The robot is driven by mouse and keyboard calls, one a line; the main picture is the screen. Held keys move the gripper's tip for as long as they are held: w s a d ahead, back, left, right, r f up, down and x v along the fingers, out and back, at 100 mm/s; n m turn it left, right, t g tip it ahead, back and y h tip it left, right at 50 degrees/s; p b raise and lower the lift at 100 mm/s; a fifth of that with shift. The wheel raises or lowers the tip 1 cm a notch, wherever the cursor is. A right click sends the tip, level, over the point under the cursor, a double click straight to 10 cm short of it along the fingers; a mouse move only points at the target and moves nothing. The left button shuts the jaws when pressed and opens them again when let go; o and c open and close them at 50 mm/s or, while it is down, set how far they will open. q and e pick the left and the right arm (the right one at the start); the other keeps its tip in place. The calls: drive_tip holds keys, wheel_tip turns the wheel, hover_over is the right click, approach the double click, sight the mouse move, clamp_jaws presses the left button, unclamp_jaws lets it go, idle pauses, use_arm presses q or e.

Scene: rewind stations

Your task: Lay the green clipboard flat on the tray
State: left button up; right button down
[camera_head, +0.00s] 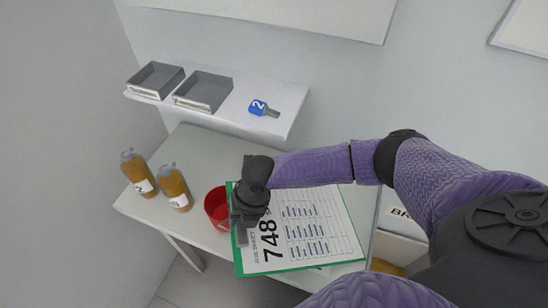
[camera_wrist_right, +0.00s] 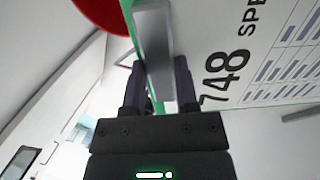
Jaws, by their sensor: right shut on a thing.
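The green clipboard (camera_head: 290,267) carries a white printed sheet with a large 748. It is over the right part of the white table in the head view. My right gripper (camera_head: 240,226) is shut on its left edge, at the metal clip. In the right wrist view, the fingers (camera_wrist_right: 158,78) pinch the grey clip, and the sheet (camera_wrist_right: 265,65) extends to the right. I cannot tell whether the clipboard touches anything below it. Two grey open trays (camera_head: 205,92) (camera_head: 156,79) sit on the wall shelf. No other tray shows clearly. My left gripper is not in view.
A red round container (camera_head: 214,208) stands beside the clipboard's left edge, close to my right gripper. Two amber bottles (camera_head: 138,174) (camera_head: 175,188) stand at the table's left. A blue tag marked 2 (camera_head: 258,107) lies on the shelf (camera_head: 285,96). The table (camera_head: 200,149) is bare behind the bottles.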

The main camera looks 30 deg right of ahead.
wheel_tip(320, 180, up, 10)
drive_tip(key=p, duration=0.3)
drive_tip(key=shift+r, duration=0.3)
